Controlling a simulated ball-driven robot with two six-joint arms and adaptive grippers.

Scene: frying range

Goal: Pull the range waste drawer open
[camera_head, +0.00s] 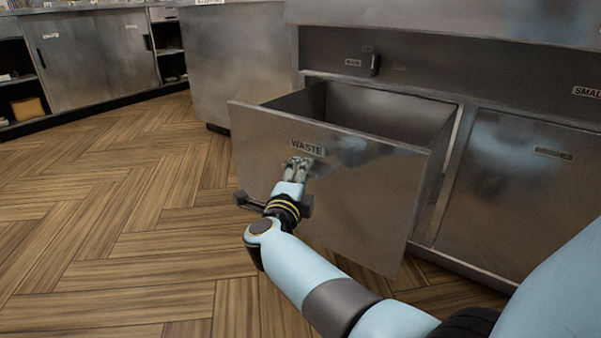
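The waste drawer (353,190) is pulled well out of the range, its steel front labelled "WASTE" (307,148). Its open inside (385,108) looks empty where I can see it. A dark bar handle (250,201) runs low across the left part of the front, its middle hidden behind my wrist. My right gripper (298,165) is at the drawer front, fingertips just below the label. Whether the fingers touch the front or grip anything is unclear. My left gripper is out of view.
A closed steel panel (520,190) is right of the drawer. A steel cabinet (235,65) stands behind it to the left. Shelving with a sliding door (95,62) lines the back left. The wooden floor (110,230) left of the drawer is clear.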

